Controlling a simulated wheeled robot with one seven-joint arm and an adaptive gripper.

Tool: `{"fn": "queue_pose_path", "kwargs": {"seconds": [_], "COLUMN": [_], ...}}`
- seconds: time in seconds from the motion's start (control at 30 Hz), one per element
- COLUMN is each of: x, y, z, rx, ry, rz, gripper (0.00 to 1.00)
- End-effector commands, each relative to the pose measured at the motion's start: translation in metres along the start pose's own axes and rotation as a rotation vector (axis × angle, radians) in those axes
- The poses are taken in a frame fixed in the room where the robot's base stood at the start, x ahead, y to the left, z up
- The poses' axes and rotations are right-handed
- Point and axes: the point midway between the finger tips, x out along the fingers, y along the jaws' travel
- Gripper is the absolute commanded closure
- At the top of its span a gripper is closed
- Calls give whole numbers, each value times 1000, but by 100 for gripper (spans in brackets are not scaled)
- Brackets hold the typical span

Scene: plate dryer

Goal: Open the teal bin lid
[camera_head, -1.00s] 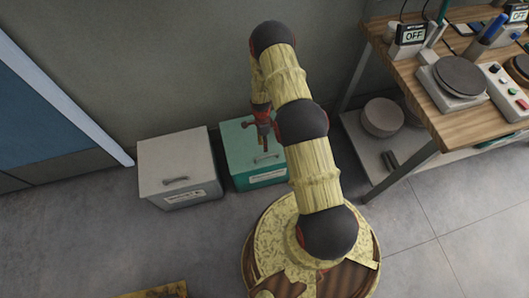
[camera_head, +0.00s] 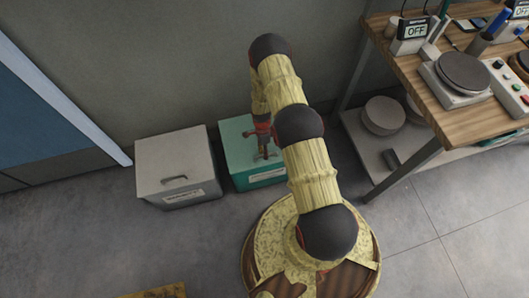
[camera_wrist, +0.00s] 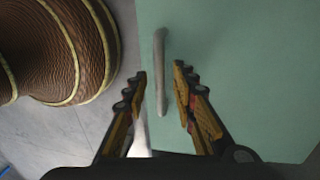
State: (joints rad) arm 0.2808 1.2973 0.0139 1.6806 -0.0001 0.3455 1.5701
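The teal bin (camera_head: 238,143) stands on the floor against the wall, its lid down. My gripper (camera_head: 264,154) is low over the front part of the lid, close to its handle. In the wrist view the lid (camera_wrist: 240,60) fills the right side, and its pale bar handle (camera_wrist: 160,65) runs between the two fingers of my gripper (camera_wrist: 160,85). The fingers are apart, one on each side of the handle, and I see no clear contact. In the head view my arm and gripper partly hide the lid and handle.
A grey bin (camera_head: 178,165) with its own handle stands just left of the teal bin. A wooden workbench (camera_head: 455,120) with a lower shelf (camera_head: 365,160) stands on the right. The floor (camera_head: 90,235) in front of the grey bin is mostly clear.

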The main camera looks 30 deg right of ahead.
Motion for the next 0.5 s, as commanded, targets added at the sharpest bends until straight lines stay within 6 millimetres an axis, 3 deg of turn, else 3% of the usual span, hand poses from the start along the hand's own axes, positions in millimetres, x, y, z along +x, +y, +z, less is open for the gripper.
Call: {"fn": "queue_pose_path", "kwargs": {"seconds": [0.4,0.5], "x": [0,0], "y": [0,0], "z": [0,0], "rx": [0,0], "ry": [0,0], "rz": [1,1], "gripper": [99,100]}}
